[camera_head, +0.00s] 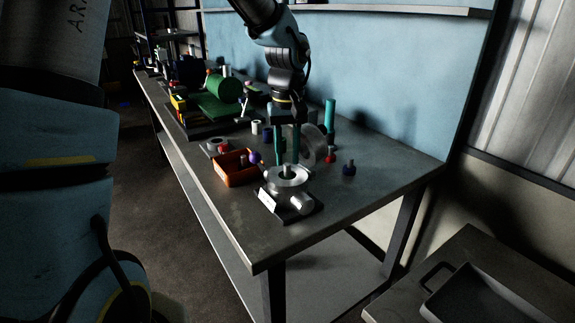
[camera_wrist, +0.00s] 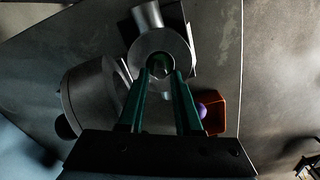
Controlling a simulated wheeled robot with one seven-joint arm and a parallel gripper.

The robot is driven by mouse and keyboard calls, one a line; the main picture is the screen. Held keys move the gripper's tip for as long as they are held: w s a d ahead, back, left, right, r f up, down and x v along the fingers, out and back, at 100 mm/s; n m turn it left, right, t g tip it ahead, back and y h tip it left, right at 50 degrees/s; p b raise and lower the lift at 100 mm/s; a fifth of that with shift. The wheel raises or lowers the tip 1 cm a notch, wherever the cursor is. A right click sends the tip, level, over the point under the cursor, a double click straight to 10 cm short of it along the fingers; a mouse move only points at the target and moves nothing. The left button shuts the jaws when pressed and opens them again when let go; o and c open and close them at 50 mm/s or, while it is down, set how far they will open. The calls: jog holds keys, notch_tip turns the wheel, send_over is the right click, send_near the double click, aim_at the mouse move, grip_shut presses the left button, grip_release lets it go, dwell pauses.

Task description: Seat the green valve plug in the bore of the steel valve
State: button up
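The steel valve (camera_head: 291,183) stands on a dark base near the front end of the workbench, with a side pipe. It also shows in the wrist view (camera_wrist: 177,50) as a round ring with a bore. A green piece, apparently the valve plug (camera_wrist: 161,66), shows inside the bore; its depth cannot be told. A short grey stem (camera_head: 287,170) rises at the valve's centre in the head view. My gripper (camera_head: 287,162) points down over the valve. Its two teal fingers (camera_wrist: 161,74) are apart, on either side of the bore, with a visible gap around the green piece.
An orange bin (camera_head: 233,181) with a purple ball (camera_head: 254,157) stands left of the valve. A large steel disc (camera_head: 312,146), a teal cylinder (camera_head: 330,115), a red knob (camera_head: 330,157) and a blue knob (camera_head: 348,170) stand behind and right. The bench's front right corner is clear.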

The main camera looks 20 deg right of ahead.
aim_at(287, 164)
notch_tip(287, 164, up, 9)
jog(key=b, duration=0.1)
jog(key=s+a+f, duration=0.1)
jog(key=a+f, duration=0.3)
jog(key=a, duration=0.6)
jog(key=s+a+f+t, duration=0.1)
jog(key=a+f, duration=0.3)
jog(key=a, duration=0.6)
jog(key=s+a+f+n, duration=0.1)
jog(key=s+a+f, duration=0.1)
jog(key=a, duration=0.8)
jog(key=shift+f+t, duration=0.3)
jog(key=shift+f, duration=0.6)
jog(key=shift+o, duration=0.2)
jog(key=shift+a, duration=0.1)
